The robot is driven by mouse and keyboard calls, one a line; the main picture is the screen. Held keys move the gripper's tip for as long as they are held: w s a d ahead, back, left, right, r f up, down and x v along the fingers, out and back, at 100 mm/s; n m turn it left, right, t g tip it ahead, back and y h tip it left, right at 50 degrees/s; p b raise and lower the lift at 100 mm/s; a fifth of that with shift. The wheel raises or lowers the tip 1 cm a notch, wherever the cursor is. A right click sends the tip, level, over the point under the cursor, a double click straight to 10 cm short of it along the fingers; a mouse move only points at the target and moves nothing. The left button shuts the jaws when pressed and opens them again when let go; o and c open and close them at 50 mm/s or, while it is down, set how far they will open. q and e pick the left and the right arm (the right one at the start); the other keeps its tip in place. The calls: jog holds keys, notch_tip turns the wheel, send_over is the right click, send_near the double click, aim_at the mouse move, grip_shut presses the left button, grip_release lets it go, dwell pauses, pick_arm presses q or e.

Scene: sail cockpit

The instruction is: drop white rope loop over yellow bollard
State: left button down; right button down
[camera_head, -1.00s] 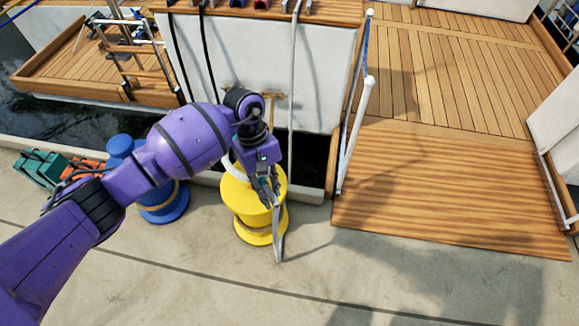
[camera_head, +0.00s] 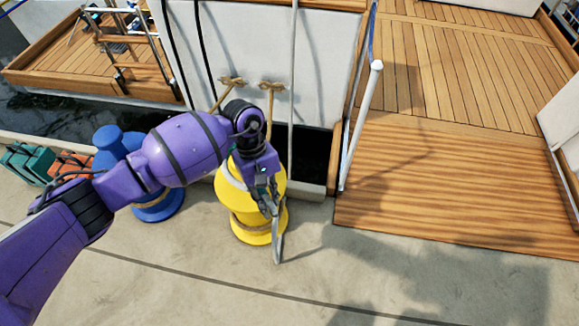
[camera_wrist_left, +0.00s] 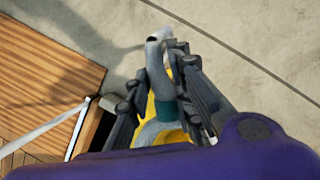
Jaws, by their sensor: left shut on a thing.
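The yellow bollard (camera_head: 240,200) stands on the quay in the head view, partly hidden by my left gripper. My left gripper (camera_head: 270,210) is at its front right side, pointing down. It is shut on the white rope loop (camera_head: 278,246), whose end hangs down in front of the bollard. A pale band of the rope also shows at the bollard's upper left. In the left wrist view the rope (camera_wrist_left: 155,66), with a teal sleeve, passes between my fingers (camera_wrist_left: 165,95), and yellow shows behind it. I cannot tell whether the loop fully encircles the bollard. My right gripper is not in view.
A blue bollard (camera_head: 112,150) stands at the left, partly behind my arm. Green (camera_head: 28,162) and orange (camera_head: 68,166) crates lie beyond it. A wooden gangway (camera_head: 440,190) with a white post (camera_head: 360,120) is at the right. The quay in front is clear.

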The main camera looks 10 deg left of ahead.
pick_arm(q)
jog(key=shift+f+b, duration=0.85)
jog(key=shift+f, duration=1)
jog(key=shift+f+b, duration=0.15)
jog(key=shift+b, duration=0.2)
jog(key=c, duration=1.6)
grip_release()
jog(key=shift+o, duration=0.7)
